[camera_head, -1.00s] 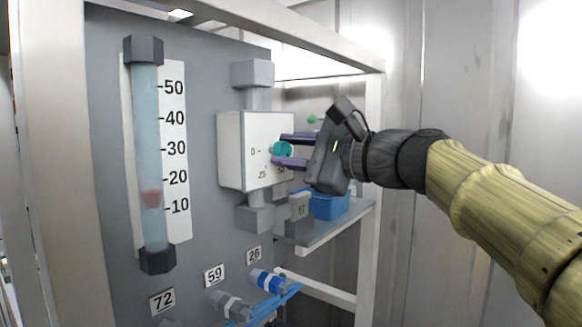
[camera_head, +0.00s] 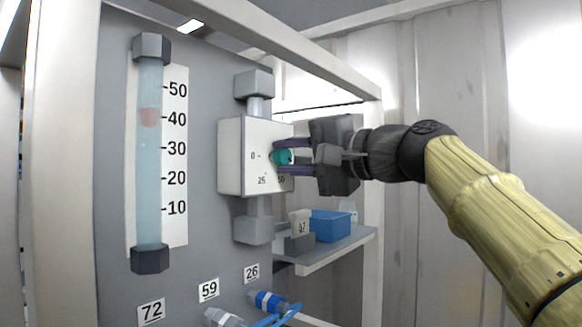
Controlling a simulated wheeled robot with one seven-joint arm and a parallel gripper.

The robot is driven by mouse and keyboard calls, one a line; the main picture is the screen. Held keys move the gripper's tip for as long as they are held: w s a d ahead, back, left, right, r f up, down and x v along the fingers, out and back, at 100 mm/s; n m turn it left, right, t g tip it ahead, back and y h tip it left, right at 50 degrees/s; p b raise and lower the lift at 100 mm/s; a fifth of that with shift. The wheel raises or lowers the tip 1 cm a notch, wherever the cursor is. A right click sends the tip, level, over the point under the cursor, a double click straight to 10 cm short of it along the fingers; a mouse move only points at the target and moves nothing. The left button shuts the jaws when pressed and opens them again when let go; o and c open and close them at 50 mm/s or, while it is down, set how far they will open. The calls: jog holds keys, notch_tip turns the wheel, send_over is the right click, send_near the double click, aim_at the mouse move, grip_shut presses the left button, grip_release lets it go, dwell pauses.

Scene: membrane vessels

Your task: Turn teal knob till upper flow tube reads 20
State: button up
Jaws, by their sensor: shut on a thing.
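The teal knob (camera_head: 283,157) sits on the front of a white valve box (camera_head: 230,155) marked 0, 25 and 50. My gripper (camera_head: 284,158) is shut on the knob, with one purple finger above it and one below. The fingers hide part of the dial face. The flow tube (camera_head: 150,190) stands upright on the grey panel at the left, beside a scale from 10 to 50. Its reddish float (camera_head: 149,117) is level with about 40.
A shelf (camera_head: 330,255) at the lower right holds a blue bin (camera_head: 329,226) and a small grey holder with a tag. A white frame post (camera_head: 372,200) stands right of the shelf. Blue-banded fittings (camera_head: 268,301) with blue tubing stick out below the box.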

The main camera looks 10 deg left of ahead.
jog(key=shift+f+n, duration=0.15)
jog(key=shift+n, duration=0.25)
jog(key=o, duration=1)
jog(key=b+v, duration=0.5)
jog(key=v, duration=1.2)
jog(key=shift+d, duration=0.15)
